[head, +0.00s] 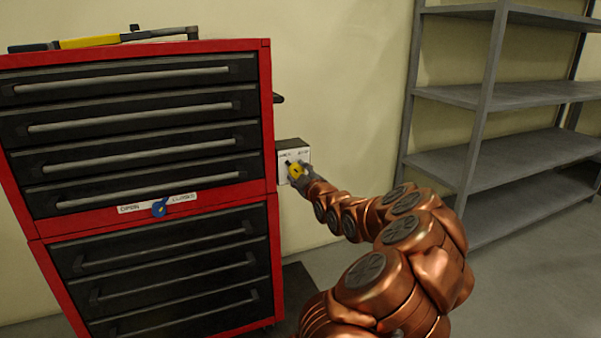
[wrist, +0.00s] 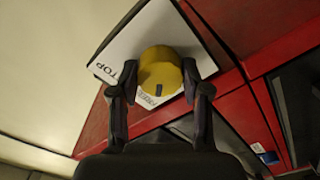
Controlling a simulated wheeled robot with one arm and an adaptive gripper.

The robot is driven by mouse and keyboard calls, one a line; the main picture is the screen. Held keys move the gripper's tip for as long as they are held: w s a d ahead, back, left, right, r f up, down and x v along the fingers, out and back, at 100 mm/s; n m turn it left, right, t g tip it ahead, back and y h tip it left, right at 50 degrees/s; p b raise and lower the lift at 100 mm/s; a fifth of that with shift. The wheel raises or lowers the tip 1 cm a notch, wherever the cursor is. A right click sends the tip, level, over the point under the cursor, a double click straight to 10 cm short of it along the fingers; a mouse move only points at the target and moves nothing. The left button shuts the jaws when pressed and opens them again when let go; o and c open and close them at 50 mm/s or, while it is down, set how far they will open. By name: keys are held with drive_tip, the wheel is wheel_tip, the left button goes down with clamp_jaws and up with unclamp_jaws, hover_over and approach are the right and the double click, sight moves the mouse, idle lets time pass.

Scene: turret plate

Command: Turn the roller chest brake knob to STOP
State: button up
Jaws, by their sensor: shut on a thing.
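The yellow brake knob (head: 294,170) sits on a white plate (head: 303,152) on a dark box at the right side of the red roller chest (head: 272,130). In the wrist view the knob (wrist: 160,66) is round, with a dark mark on its face near a partly covered label that seems to read FREE. The word STOP shows on the plate (wrist: 122,52), left of the knob. My gripper (wrist: 160,78) has one finger on each side of the knob and is shut on it. In the head view my gripper (head: 303,179) partly hides the knob and plate.
A blue knob (head: 160,208) with OPEN and CLOSED labels is on the chest's front. A yellow and black tool (head: 90,41) lies on top. Grey shelves (head: 490,100) stand empty at the right.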

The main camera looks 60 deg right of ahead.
drive_tip(key=m+p, duration=0.2)
drive_tip(key=m, duration=0.1)
drive_tip(key=m+p, duration=0.1)
drive_tip(key=shift+d+r+m, duration=0.1)
drive_tip(key=shift+r+m, duration=0.2)
drive_tip(key=m+p, duration=0.2)
drive_tip(key=m, duration=0.2)
drive_tip(key=shift+s+r+m+p, duration=0.1)
drive_tip(key=shift+m+p, duration=0.2)
drive_tip(key=shift+p, duration=0.1)
drive_tip(key=m+p, duration=0.2)
drive_tip(key=m, duration=0.2)
drive_tip(key=shift+m, duration=0.3)
drive_tip(key=shift+m+p, duration=0.75)
drive_tip(key=shift+m, duration=1.15)
drive_tip(key=o, duration=1.1)
drive_tip(key=shift+f, duration=0.3)
drive_tip(key=shift+o, duration=0.2)
